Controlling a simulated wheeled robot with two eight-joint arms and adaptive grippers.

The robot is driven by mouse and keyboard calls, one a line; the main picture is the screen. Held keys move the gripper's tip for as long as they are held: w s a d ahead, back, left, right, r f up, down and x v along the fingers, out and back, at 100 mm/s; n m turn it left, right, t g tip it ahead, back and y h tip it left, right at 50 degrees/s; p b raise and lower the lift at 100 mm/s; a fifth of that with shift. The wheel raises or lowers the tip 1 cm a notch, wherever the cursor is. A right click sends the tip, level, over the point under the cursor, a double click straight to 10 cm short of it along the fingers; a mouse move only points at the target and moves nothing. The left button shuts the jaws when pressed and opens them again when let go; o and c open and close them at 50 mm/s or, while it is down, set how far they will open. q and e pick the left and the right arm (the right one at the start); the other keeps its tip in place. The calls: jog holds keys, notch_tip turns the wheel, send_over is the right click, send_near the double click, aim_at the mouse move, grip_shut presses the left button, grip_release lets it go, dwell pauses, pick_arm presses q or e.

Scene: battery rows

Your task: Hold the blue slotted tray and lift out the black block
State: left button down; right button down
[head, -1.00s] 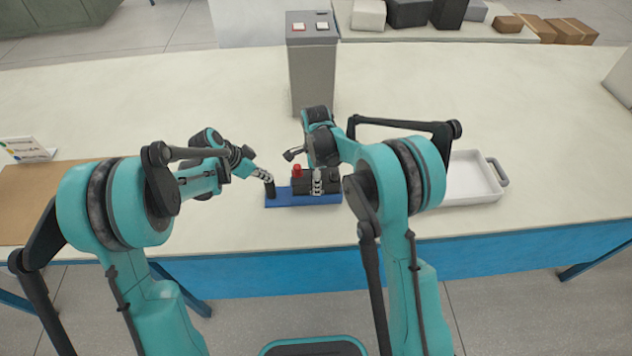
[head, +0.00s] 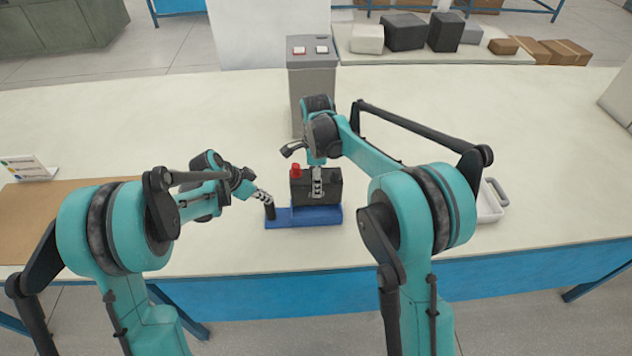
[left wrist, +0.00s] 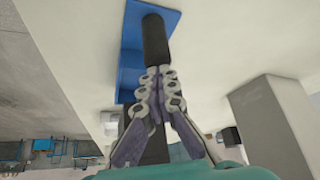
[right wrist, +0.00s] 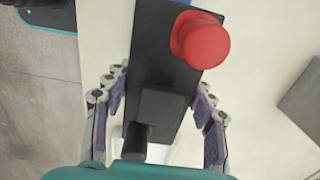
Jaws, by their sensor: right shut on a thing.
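The blue slotted tray (head: 285,222) lies near the table's front edge, with a black upright post at its left end. My left gripper (head: 267,198) is shut on this post (left wrist: 155,40); the tray's blue surface (left wrist: 131,72) also shows in the left wrist view. The black block (head: 302,194), with a red knob (head: 295,169) on top, is over the tray's right part and looks raised from it. My right gripper (head: 317,188) is shut on the block; in the right wrist view its fingers (right wrist: 160,82) flank the block (right wrist: 150,60). The block's underside is hidden.
A grey pedestal box (head: 313,75) with two buttons stands behind the block. A white tray (head: 489,208) is mostly hidden behind my right arm. A brown mat (head: 50,212) and a small sign (head: 27,167) are at the left. The table between is mostly clear.

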jog(key=shift+r, duration=0.1)
